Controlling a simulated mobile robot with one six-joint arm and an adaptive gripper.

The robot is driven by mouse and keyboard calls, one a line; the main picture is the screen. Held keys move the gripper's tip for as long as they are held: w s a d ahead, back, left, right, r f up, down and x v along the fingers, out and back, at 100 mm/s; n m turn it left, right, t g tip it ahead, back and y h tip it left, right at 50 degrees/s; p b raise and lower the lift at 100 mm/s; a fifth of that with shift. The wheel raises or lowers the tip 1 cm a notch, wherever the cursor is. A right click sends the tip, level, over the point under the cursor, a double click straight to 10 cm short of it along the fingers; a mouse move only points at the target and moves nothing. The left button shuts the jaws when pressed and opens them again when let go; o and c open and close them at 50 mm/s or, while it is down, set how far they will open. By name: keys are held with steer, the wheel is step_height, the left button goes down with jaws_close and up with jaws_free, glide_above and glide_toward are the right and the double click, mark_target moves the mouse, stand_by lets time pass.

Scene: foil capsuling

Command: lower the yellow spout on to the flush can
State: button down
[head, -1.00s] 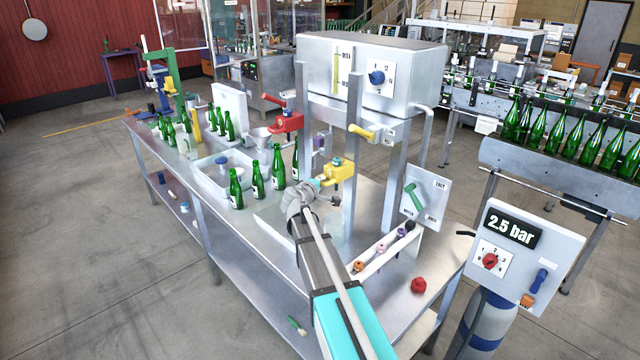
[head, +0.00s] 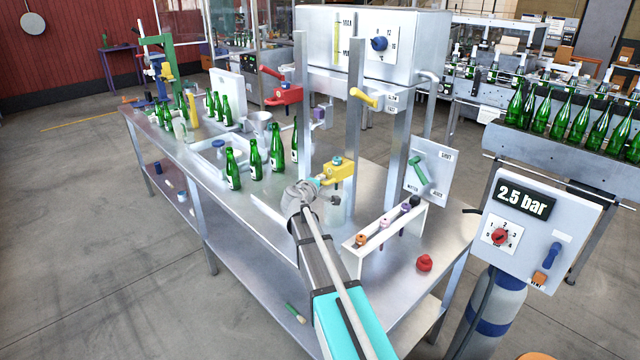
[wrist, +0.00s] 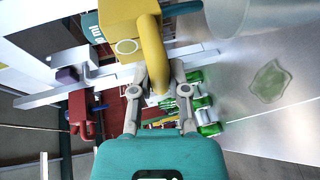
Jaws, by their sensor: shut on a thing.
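The yellow spout (head: 336,174) is a yellow block between the upright posts of the filling stand, with a blue-green knob on top. My gripper (head: 318,183) comes from the front and is at its left side. In the wrist view the yellow spout (wrist: 128,25) is close up, and my gripper (wrist: 160,92) is shut on its curved yellow part. A pale round body, probably the can (wrist: 255,14), shows at the wrist view's top right. I cannot tell whether spout and can touch.
Green bottles (head: 255,160) stand left of my gripper. A white rack (head: 385,235) and a red knob (head: 424,263) lie to the right. A greenish patch (wrist: 269,82) lies on the bench.

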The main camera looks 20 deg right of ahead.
steer(key=shift+s+f, duration=0.2)
steer(key=shift+s, duration=0.05)
steer(key=c, duration=1)
jaws_free()
steer(key=o, duration=0.4)
steer(key=shift+w, duration=0.15)
steer(key=f+v, duration=0.2)
steer(key=v, duration=1.1)
steer(key=shift+a+f, duration=0.2)
steer(key=shift+f, duration=0.2)
